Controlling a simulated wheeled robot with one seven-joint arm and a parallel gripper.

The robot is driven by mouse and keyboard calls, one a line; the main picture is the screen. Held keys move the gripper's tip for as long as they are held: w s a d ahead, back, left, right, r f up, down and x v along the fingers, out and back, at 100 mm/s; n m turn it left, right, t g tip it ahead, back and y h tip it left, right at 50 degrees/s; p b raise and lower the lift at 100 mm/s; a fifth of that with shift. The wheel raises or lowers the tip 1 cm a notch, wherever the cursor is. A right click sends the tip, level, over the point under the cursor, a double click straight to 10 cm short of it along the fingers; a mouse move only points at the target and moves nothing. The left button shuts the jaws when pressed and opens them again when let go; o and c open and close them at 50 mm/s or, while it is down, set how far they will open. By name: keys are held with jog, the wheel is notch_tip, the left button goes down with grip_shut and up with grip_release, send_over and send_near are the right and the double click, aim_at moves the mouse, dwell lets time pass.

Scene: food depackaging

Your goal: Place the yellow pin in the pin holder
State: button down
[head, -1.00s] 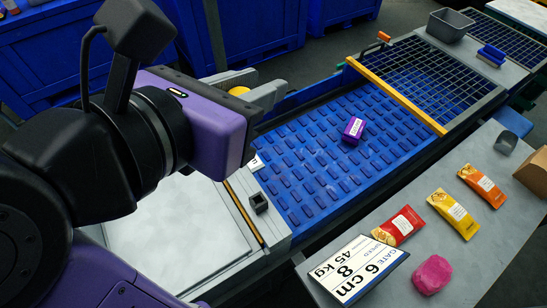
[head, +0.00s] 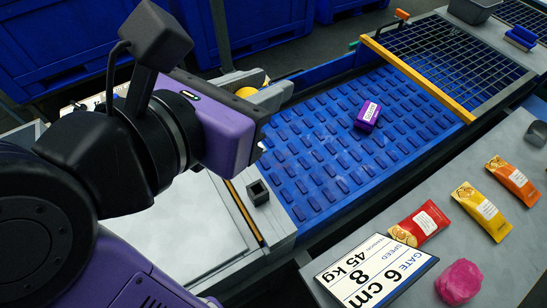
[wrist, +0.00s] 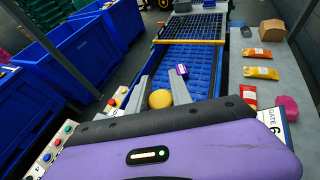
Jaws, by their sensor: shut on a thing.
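The yellow pin (wrist: 160,99) shows as a round yellow head between the two grey fingers of my gripper (wrist: 159,88) in the wrist view. My gripper is shut on it. In the head view, my gripper (head: 268,94) points away to the right, and only part of the yellow pin (head: 247,91) shows behind the purple housing. The pin's lower part is hidden. The likely pin holder is a small dark square socket (head: 258,192) on the grey frame at the near end of the blue belt. The pin is apart from it, farther back in the picture. The socket is hidden in the wrist view.
A purple package (head: 368,116) lies on the blue belt (head: 330,150). A yellow bar (head: 415,75) crosses the belt before a dark grid. The right-hand table holds several food packets, a pink lump (head: 459,281) and a gate sign (head: 375,272). Blue bins (head: 265,30) stand behind.

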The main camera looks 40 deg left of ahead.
notch_tip(320, 180, down, 18)
jog(key=shift+f, duration=0.25)
dwell(0.4)
jog(key=c, duration=1.1)
grip_release()
jog(key=shift+f, duration=0.15)
jog(key=shift+c, duration=0.2)
